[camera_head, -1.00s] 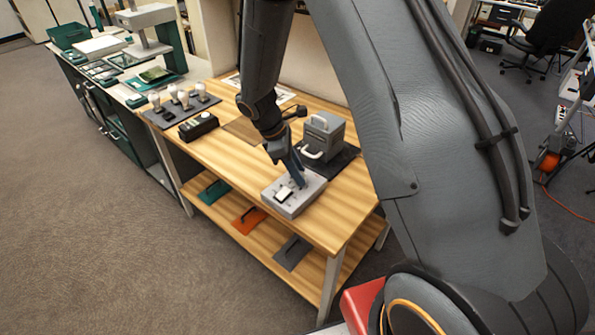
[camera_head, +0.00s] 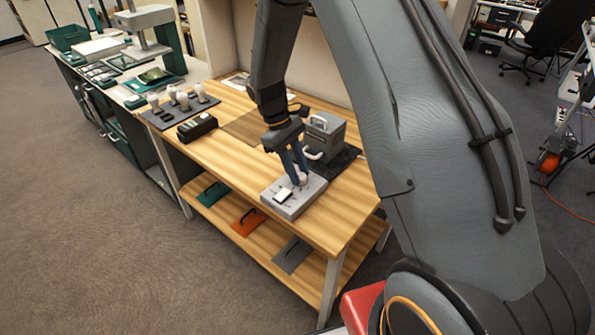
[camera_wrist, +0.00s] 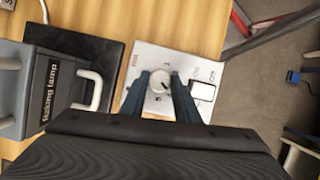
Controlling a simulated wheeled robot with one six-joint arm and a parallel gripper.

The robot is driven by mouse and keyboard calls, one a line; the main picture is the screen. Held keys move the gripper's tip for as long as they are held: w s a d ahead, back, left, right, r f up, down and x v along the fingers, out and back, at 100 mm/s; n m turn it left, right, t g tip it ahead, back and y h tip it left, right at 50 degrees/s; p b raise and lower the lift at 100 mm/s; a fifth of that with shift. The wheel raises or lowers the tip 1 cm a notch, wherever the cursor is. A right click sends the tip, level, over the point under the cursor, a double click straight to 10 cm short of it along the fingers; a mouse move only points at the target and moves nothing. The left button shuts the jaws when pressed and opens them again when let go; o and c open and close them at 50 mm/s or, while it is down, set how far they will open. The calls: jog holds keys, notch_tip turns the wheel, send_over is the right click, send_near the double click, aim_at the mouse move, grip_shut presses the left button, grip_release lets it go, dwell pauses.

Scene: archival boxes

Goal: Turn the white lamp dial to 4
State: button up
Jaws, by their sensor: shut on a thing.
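The white lamp dial (camera_wrist: 160,81) is a round knob on a light grey control box, with small marks around it that are too small to read surely. My gripper (camera_wrist: 161,84) has its two blue fingers on either side of the dial, shut on it. In the head view, my gripper (camera_head: 298,179) points down onto the control box (camera_head: 281,206), and its fingers partly hide the dial.
A grey raking lamp box (camera_wrist: 62,91) with white handles stands on a dark mat beside the control box. Farther along the wooden table are a black device (camera_head: 197,127) and several white knobs on a dark base (camera_head: 180,107). The table's front is clear.

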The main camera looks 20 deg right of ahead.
dwell(0.4)
jog(key=o, duration=1)
jog(key=shift+r, duration=0.1)
jog(key=b+v, duration=0.2)
jog(key=v, duration=0.5)
jog(key=shift+w+a+r, duration=0.1)
jog(key=shift+a+r, duration=0.05)
jog(key=shift+r, duration=0.15)
jog(key=s+d+r+m+t+y, duration=0.1)
jog(key=s+m, duration=0.1)
jog(key=s, duration=0.4)
jog(key=s+r+m+t+y, duration=0.1)
jog(key=s+m+t, duration=0.1)
jog(key=s, duration=0.4)
jog(key=s+d+r+m+t, duration=0.1)
jog(key=s+m, duration=0.3)
jog(key=s, duration=0.3)
jog(key=shift+s+d+r+t+y, duration=0.1)
jog(key=shift+d+t+y, duration=0.2)
jog(key=shift+d+y, duration=0.1)
